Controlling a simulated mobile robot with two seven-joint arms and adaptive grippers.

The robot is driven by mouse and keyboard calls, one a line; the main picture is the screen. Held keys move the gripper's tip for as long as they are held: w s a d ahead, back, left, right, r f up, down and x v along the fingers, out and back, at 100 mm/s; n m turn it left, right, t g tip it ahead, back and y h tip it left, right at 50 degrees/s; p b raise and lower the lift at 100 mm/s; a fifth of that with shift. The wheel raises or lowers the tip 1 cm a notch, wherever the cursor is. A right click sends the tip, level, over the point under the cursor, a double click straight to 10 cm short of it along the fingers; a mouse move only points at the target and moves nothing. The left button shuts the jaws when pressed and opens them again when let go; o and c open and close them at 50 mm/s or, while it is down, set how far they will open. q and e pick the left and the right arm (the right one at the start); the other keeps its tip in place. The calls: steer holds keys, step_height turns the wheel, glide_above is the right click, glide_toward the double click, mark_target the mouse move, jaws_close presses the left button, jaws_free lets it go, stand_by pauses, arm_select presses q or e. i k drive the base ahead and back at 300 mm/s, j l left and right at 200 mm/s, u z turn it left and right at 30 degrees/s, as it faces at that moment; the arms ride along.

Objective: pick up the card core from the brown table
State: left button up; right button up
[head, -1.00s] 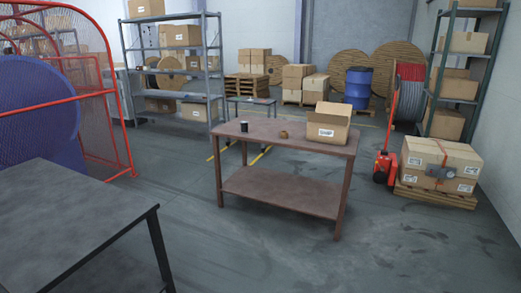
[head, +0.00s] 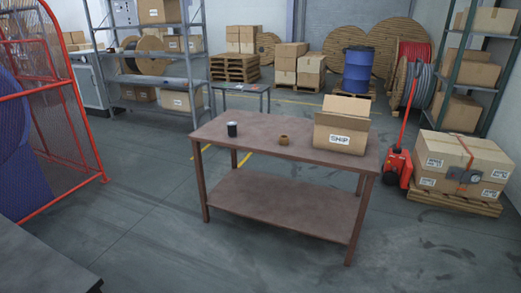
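The brown table (head: 255,146) stands in the middle of the head view, with a lower shelf. On its top, near the middle, sits a small brown ring-like object (head: 284,140) that looks like the card core. A dark cup-like item (head: 232,129) with a pale top or band stands to its left. An open cardboard box marked SHIP (head: 341,136) stands to its right. Neither of my grippers shows in the head view.
A grey table corner (head: 45,262) is at the lower left, beside a red mesh guard (head: 70,110). A red pallet jack (head: 398,165) and boxes on a pallet (head: 462,165) stand to the right. The floor in front of the brown table is clear.

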mark_target(284, 140)
steer(key=i+z, duration=0.2)
steer(key=i, duration=0.45)
steer(key=i+j+z, duration=0.2)
steer(key=i, duration=0.5)
